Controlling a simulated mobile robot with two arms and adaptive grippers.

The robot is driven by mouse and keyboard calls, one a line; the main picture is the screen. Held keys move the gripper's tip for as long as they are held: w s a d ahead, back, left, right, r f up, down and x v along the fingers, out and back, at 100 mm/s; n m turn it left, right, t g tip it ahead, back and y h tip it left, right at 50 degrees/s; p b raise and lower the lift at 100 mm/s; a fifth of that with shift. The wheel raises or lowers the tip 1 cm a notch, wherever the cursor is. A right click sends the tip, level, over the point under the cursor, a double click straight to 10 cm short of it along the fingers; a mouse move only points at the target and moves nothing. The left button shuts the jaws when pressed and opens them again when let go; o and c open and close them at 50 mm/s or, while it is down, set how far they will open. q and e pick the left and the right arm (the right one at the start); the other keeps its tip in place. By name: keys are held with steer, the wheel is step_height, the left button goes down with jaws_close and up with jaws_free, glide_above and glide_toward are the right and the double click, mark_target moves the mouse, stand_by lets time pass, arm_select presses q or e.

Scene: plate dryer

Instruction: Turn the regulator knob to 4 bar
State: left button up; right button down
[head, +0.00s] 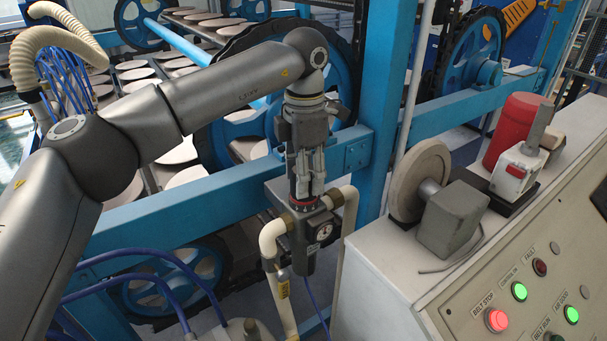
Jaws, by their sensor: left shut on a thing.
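The pressure regulator (302,238) is a dark grey body between two cream pipes, in the middle of the head view. Its round gauge (324,231) has a white face, too small to read. My left gripper (306,196) points straight down over the regulator and is shut on the knob on its top. The knob is mostly hidden by the fingers; a red ring (305,204) shows at its base. My right gripper is not in view.
A blue frame post (378,110) and blue rail (180,200) stand close behind my left arm. To the right is a control panel (540,270) with lit red and green buttons. A grey wheel (418,180), a grey block (452,218) and a red cylinder (516,128) sit on its top.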

arm_select(q)
steer(key=shift+r, duration=0.25)
steer(key=o, duration=0.8)
steer(key=shift+d, duration=0.1)
steer(key=shift+o, duration=1.1)
steer(key=shift+f, duration=0.1)
step_height(320, 180, up, 12)
